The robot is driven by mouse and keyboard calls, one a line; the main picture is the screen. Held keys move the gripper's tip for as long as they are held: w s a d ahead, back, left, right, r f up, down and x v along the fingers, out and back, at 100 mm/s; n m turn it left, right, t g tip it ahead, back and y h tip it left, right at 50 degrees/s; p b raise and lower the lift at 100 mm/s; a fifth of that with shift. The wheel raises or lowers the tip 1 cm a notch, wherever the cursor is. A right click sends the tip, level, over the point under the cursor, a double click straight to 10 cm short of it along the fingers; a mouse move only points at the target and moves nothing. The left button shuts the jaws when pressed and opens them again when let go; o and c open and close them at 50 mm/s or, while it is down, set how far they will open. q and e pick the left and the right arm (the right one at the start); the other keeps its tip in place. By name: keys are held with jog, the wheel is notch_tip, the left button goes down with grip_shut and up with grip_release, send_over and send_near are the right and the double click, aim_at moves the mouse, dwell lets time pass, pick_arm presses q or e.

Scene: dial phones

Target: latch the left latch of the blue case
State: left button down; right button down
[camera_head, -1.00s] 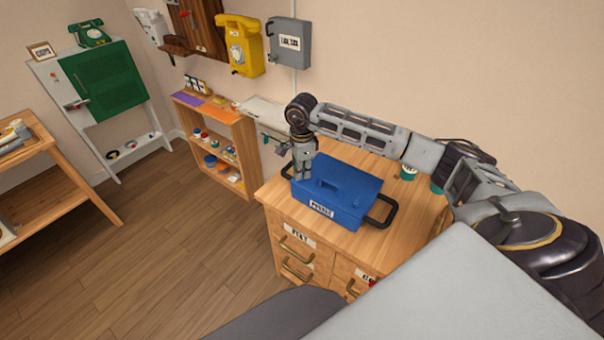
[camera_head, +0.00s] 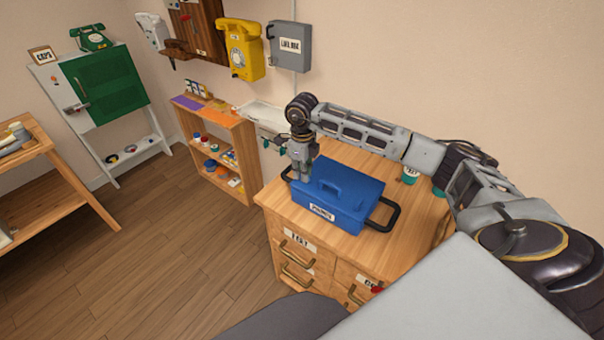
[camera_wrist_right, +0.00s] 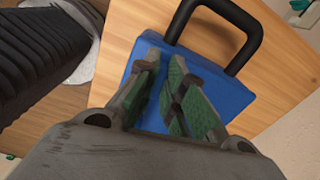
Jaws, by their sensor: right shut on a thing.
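The blue case (camera_head: 345,190) sits on the wooden cabinet top, its lid down, with a handle on the lid and a white label on its front. My right gripper (camera_head: 301,177) reaches down at the case's left end. In the right wrist view, the blue case (camera_wrist_right: 236,97) lies under the fingers, and the right gripper (camera_wrist_right: 163,72) has its two fingers close together over it. The fingers are shut on a small part at the case that they hide. The left latch cannot be made out. My left gripper is not in view.
A black side handle (camera_head: 390,214) sticks out at the case's right end. Teal-and-white cups (camera_head: 410,175) stand behind the case on the wooden cabinet (camera_head: 283,212). A low shelf unit (camera_head: 248,160) stands left of it. Open floor lies to the left.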

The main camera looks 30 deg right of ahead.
jog(key=shift+d+m, duration=0.1)
jog(key=shift+m, duration=0.8)
jog(key=c, duration=1.5)
grip_release()
jog(key=shift+r, duration=6)
jog(key=shift+f, duration=0.1)
